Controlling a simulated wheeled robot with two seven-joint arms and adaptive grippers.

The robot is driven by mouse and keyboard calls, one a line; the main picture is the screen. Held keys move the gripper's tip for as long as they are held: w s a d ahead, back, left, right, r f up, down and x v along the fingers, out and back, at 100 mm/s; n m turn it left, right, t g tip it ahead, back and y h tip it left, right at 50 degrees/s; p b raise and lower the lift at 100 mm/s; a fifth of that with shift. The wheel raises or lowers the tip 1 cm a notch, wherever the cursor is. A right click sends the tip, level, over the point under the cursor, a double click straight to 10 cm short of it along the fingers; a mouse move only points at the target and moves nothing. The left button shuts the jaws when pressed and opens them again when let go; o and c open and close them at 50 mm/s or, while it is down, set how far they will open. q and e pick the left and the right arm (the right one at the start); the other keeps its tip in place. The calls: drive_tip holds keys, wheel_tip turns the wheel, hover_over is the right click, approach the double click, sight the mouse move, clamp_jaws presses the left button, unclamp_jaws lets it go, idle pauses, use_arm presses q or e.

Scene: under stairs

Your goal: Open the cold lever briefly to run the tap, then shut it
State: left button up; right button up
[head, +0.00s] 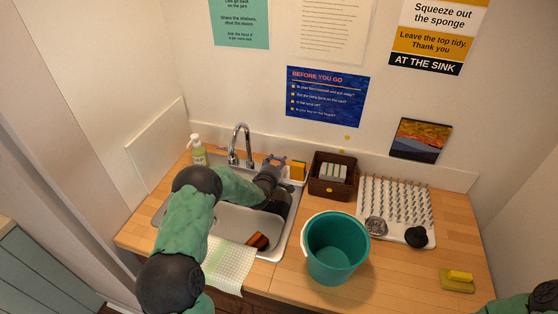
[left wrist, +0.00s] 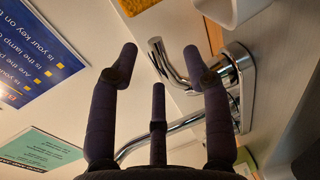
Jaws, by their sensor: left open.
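The chrome tap (head: 240,146) stands at the back of the sink (head: 222,218), its tall curved spout upright. In the left wrist view, a chrome lever (left wrist: 172,65) shows between my left gripper's fingers, and the tap's base (left wrist: 243,85) is at the right. My left gripper (head: 275,161) reaches over the sink to just right of the tap; in the left wrist view (left wrist: 161,58) its fingers are spread and empty. I cannot tell whether a finger touches the lever. In the head view the gripper and forearm hide the lever. No running water is visible.
A soap bottle (head: 198,150) stands left of the tap. An orange sponge (head: 298,170) and a brown basket (head: 333,176) are close right of my gripper. A teal bucket (head: 336,248) stands at the counter's front, before a white peg rack (head: 395,207). A cloth (head: 228,264) hangs over the sink's front edge.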

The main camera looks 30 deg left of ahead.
sight(278, 160)
use_arm(q)
drive_tip(key=shift+x, duration=1.55)
drive_tip(key=shift+c, duration=0.3)
clamp_jaws()
